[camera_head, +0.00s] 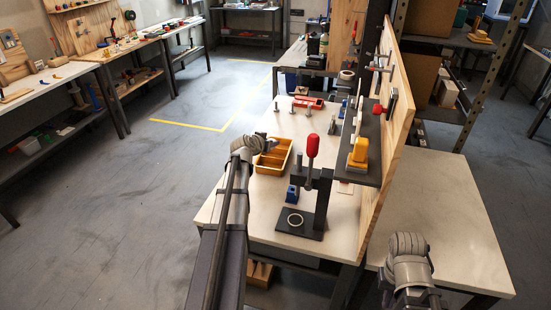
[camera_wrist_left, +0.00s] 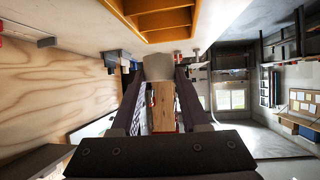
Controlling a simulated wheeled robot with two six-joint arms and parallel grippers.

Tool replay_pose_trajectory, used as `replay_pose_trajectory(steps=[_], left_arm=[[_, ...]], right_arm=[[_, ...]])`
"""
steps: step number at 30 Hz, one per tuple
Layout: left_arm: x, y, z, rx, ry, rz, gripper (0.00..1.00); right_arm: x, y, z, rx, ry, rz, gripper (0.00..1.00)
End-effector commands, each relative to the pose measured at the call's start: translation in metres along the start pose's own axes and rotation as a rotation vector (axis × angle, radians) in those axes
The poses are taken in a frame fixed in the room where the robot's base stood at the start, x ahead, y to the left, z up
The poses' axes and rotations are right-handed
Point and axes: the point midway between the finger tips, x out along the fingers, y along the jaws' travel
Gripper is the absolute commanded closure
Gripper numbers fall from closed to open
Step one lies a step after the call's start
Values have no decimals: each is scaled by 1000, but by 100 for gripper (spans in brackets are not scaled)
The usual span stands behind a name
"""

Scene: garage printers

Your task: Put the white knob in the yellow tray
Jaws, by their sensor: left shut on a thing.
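The white knob (camera_wrist_left: 158,67) shows in the left wrist view as a pale, blunt shape between the fingertips of my left gripper (camera_wrist_left: 158,80), which is shut on it. The yellow tray (camera_wrist_left: 155,23) is at the top of that view, close to the knob but apart from it. In the head view the yellow tray (camera_head: 272,162), with several compartments, lies on the white bench. My left gripper is at the tray's left end there, with its fingers and the knob hidden by my wrist. My right gripper (camera_head: 409,265) is at the lower right over a bare table; its fingers cannot be made out.
A black stand with a red-topped lever (camera_head: 312,146) stands just right of the tray. A wooden panel (camera_head: 384,150) with a dark shelf and yellow item (camera_head: 359,150) rises along the bench's right side. A red tray (camera_head: 308,102) and several small posts lie behind.

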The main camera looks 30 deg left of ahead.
Motion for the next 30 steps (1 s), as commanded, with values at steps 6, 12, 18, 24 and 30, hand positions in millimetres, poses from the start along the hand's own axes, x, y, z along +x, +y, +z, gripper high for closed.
replay_pose_trajectory(steps=[6, 12, 18, 24, 30], left_arm=[[11, 0, 20, 0, 0, 0, 100], [26, 0, 48, 0, 0, 0, 100], [31, 0, 56, 0, 0, 0, 100], [33, 0, 60, 0, 0, 0, 100], [45, 0, 82, 0, 0, 0, 100]], right_arm=[[23, -2, -1, 0, 0, 0, 100], [54, -5, -3, 0, 0, 0, 100], [64, -6, -4, 0, 0, 0, 100], [68, -7, -4, 0, 0, 0, 100], [93, -9, -6, -1, 0, 0, 100]])
